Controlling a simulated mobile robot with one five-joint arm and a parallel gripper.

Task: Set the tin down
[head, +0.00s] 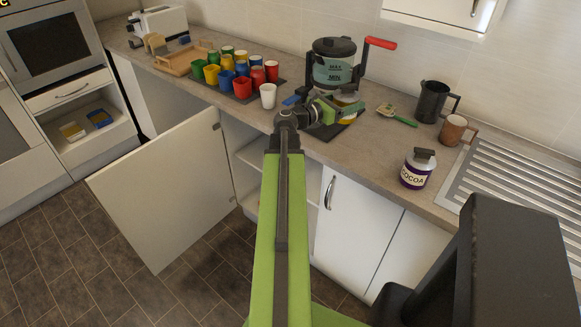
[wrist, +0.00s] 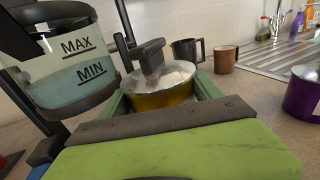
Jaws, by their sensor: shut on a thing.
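The tin (wrist: 165,98) is yellow with a silvery top and a dark grey knob. In the wrist view it sits upright between the green fingers of my gripper (wrist: 160,92), which is shut on it. In the head view my gripper (head: 333,108) is over the counter, in front of the blender-like jug; only a little of the tin (head: 348,98) shows there. A dark mat (head: 327,133) lies under or beside the gripper. I cannot tell whether the tin's base touches anything.
The jug (head: 331,67) with a red handle stands close behind and left. Several coloured cups (head: 242,87) stand left. A green-handled utensil (head: 402,119), black mug (head: 431,102), brown mug (head: 453,130) and purple cocoa tin (head: 416,171) are right. An open cabinet door (head: 165,190) juts out below.

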